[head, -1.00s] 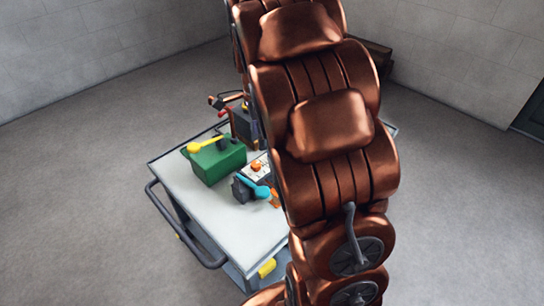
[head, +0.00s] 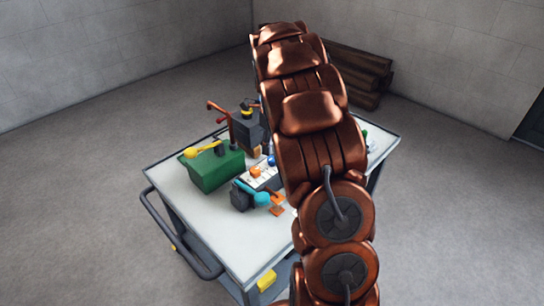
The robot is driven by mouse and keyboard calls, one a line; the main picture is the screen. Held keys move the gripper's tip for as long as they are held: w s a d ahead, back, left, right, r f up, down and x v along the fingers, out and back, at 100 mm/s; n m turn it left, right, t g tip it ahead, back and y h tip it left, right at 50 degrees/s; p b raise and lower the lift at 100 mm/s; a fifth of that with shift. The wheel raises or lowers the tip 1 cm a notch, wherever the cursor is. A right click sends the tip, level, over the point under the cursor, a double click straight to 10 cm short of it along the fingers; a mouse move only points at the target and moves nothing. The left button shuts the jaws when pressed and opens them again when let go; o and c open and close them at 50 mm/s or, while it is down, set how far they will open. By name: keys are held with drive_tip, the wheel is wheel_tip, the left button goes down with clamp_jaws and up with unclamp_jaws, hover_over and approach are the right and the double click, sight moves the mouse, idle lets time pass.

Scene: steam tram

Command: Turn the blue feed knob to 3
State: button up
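A small blue knob (head: 271,160), likely the feed knob, shows beside the left edge of my copper arm. It sits at the far end of a pale panel (head: 263,174) that also carries an orange knob (head: 255,172). The knob is too small for me to read its setting or any numbers, and my arm may cover part of the panel. My arm rises across the middle of the view, over the cart. My gripper is not in view.
A wheeled cart (head: 225,222) holds the panel, a green box with a yellow lever (head: 213,165), a dark block with a cyan lever (head: 243,196) and a dark box with a copper-red lever (head: 247,130). Brown beams (head: 350,70) lie by the back wall. The cart's near top is clear.

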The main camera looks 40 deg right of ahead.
sight(272, 158)
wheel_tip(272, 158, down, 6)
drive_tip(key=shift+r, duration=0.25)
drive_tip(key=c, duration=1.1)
